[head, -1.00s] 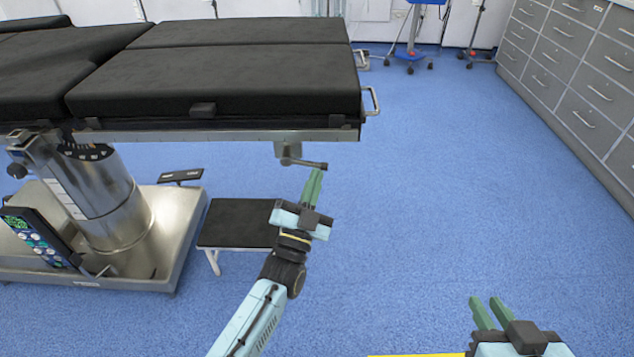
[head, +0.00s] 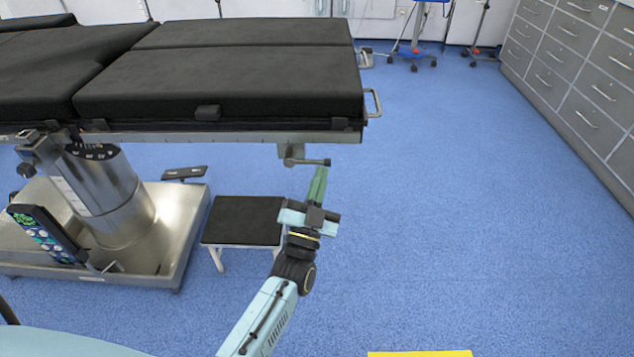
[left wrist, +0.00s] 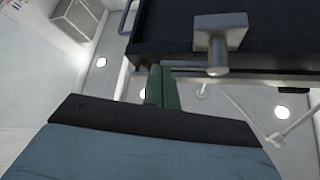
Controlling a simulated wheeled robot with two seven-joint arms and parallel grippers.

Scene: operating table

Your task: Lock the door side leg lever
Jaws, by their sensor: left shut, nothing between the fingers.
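The leg lever (head: 308,162) is a small dark bar with a grey mount under the right end of the black operating table (head: 250,85). It points to the right and lies about level. My left gripper (head: 320,172) is shut and empty, with its green fingertips just below the lever's free end. In the left wrist view, the lever (left wrist: 190,66) runs left from its round pivot, and the shut green fingers (left wrist: 161,82) overlap its outer end. I cannot tell whether they touch it. My right gripper is out of view.
A black-topped step stool (head: 245,220) stands left of my left arm. The table's metal base and column (head: 110,205) are farther left. Grey drawer cabinets (head: 575,80) line the right side. The blue floor between is clear, with a yellow strip (head: 420,353) at the bottom.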

